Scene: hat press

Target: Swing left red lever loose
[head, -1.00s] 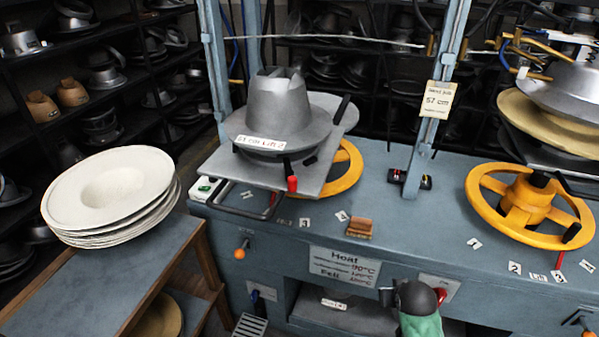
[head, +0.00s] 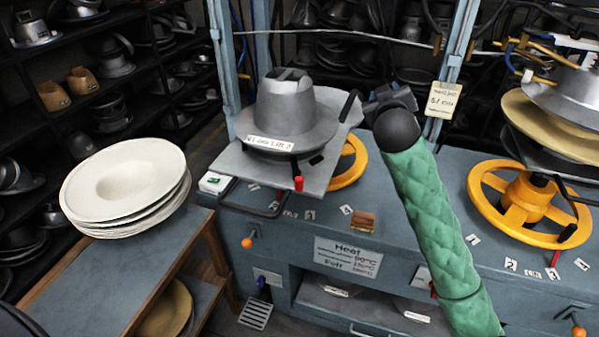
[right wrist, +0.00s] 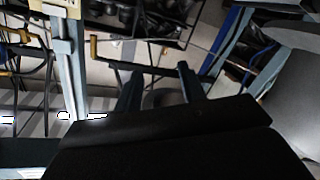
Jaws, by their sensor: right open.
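The left red lever (head: 298,184) has a red grip and hangs at the front edge of the grey plate (head: 318,175) under the left metal hat mould (head: 290,115). My right arm, in a green sleeve, reaches up in front of the bench. My right gripper (head: 378,97) is to the right of the mould and apart from the red lever. In the right wrist view its two fingers stand apart (right wrist: 160,88) with nothing between them; the red lever does not show there. My left gripper is not in view.
A yellow handwheel (head: 350,162) sits partly under the plate. A black handle (head: 348,104) sticks up at its right side. A blue post (head: 455,80) with a paper tag stands behind my right arm. White felt hats (head: 125,185) are stacked at left. Another yellow handwheel (head: 525,200) is at right.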

